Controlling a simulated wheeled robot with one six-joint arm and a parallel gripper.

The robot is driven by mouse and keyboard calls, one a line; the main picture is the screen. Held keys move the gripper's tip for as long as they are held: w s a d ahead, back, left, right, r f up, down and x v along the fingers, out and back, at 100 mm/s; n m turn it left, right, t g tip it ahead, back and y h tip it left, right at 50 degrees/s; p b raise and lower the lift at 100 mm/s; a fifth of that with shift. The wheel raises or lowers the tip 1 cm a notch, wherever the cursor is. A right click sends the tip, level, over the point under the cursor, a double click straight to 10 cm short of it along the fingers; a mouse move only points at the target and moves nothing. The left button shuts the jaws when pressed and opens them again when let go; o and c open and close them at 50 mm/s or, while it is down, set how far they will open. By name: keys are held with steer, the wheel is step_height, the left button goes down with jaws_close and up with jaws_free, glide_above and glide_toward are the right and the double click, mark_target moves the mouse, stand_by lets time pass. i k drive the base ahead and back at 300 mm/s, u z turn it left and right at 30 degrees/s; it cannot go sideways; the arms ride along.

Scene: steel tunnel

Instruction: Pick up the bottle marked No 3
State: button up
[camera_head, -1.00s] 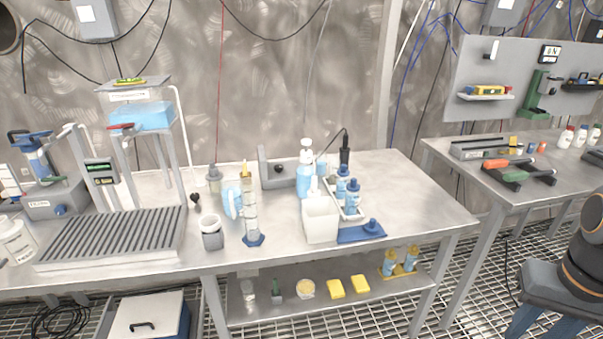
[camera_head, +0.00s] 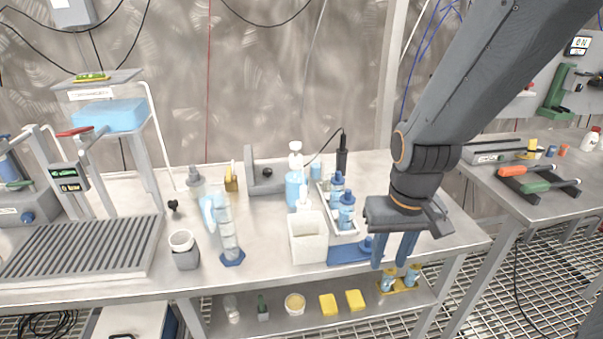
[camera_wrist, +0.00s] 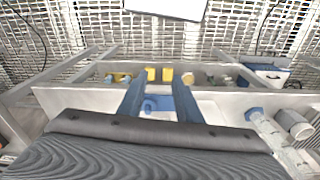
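No number can be read on any bottle. Two blue-capped bottles, the rear one (camera_head: 337,190) and the front one (camera_head: 346,213), stand in a white rack (camera_head: 326,212) on the steel table. Two more bottles, the left one (camera_head: 388,281) and the right one (camera_head: 412,275), stand in a yellow holder (camera_head: 406,287) on the lower shelf.
A graduated cylinder (camera_head: 228,235) stands further left. Yellow blocks lie on the lower shelf (camera_head: 270,310). A second table (camera_head: 540,208) with tools is at right.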

mark_target(329, 178)
steer(key=z, duration=0.05)
steer(key=i, duration=0.85)
steer(key=z, duration=0.25)
